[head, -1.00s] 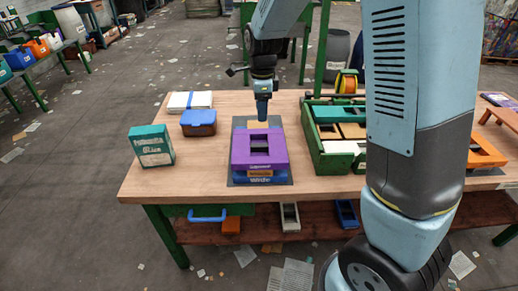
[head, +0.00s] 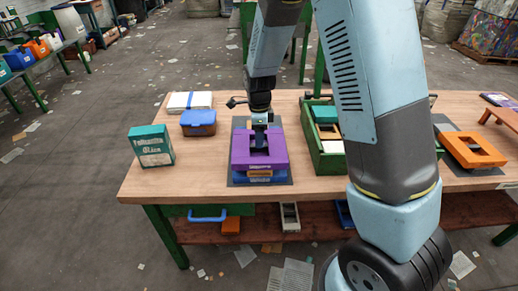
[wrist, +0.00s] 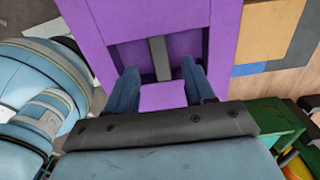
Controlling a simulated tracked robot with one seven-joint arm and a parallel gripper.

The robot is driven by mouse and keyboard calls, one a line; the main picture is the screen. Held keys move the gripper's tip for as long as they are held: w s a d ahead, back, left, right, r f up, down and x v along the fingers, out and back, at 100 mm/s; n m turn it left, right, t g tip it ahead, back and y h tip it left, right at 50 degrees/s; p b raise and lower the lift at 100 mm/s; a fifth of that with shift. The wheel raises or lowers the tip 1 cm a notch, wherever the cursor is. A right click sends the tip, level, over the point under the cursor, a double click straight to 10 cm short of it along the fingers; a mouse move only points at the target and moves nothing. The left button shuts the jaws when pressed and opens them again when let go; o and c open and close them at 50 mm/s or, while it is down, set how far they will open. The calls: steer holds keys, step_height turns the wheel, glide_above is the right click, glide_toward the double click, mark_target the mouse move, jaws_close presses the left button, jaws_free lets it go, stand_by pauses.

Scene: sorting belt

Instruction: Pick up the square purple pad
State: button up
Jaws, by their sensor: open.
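The square purple pad (head: 272,162) lies on top of a stack on the dark grey mat (head: 286,181). It has a recess in its top with a narrow grey bar (wrist: 160,58), and the pad fills the upper wrist view (wrist: 165,12). My gripper (head: 260,146) points down over the recess. In the wrist view my gripper (wrist: 158,70) has its fingers apart, one on each side of the bar's line, with a lilac patch between them. How deep the fingertips sit, and whether they touch the pad, I cannot tell.
Orange and blue pieces (head: 258,178) show under the pad. A blue-lidded brown box (head: 198,123), white box (head: 190,101) and teal carton (head: 152,147) stand to the left. A green crate (head: 328,162) stands close on the right. An orange frame (head: 461,147) lies farther right.

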steer(key=shift+f, duration=1.9)
steer(key=shift+c, duration=0.2)
steer(key=shift+w, duration=0.1)
jaws_close()
